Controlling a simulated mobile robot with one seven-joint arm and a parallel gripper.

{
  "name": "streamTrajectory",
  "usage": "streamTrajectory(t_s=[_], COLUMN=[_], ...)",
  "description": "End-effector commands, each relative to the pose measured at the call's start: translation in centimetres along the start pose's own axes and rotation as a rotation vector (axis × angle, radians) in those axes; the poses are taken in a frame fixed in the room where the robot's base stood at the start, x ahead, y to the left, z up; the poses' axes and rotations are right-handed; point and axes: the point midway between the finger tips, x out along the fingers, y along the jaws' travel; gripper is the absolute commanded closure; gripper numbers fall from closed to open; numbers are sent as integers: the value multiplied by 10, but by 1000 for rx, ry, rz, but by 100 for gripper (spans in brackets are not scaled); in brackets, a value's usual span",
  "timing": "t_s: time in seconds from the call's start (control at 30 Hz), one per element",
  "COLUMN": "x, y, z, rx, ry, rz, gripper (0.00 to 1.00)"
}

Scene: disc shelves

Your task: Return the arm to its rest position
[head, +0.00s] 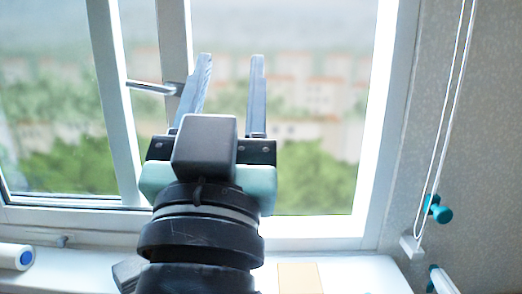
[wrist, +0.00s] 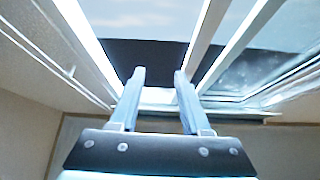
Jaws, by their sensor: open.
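My gripper (head: 230,75) is raised in front of the window, pointing up, with its two grey fingers apart and nothing between them. It also shows in the wrist view (wrist: 159,80), with both fingers spread and empty. My black arm rises from the bottom middle of the head view and hides part of the window and sill behind it.
The white window frame (head: 380,110) stands behind my gripper. A metal handle (head: 150,87) sticks out left of the fingers. A white sill (head: 360,272) runs below, with a white cylinder (head: 12,257) at its left and a tan square (head: 299,278). A blind cord (head: 443,120) hangs at right.

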Motion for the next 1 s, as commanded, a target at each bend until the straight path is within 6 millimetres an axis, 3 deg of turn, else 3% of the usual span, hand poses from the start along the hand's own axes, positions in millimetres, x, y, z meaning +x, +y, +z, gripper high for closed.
streamTrajectory(t_s=[0.03,0.13,0.17,0.5,0.7,1.0], x=[-6,-24,-11,42,56,55], y=[16,36,31,24,23,23], z=[-30,-84,-96,-167,-186,-185], rx=[-15,-46,-42,-36,-35,-34], ry=[86,248,237,222,220,219], rz=[-1,-15,-23,-25,-26,-26], gripper=[53,53,53,53,53,53])
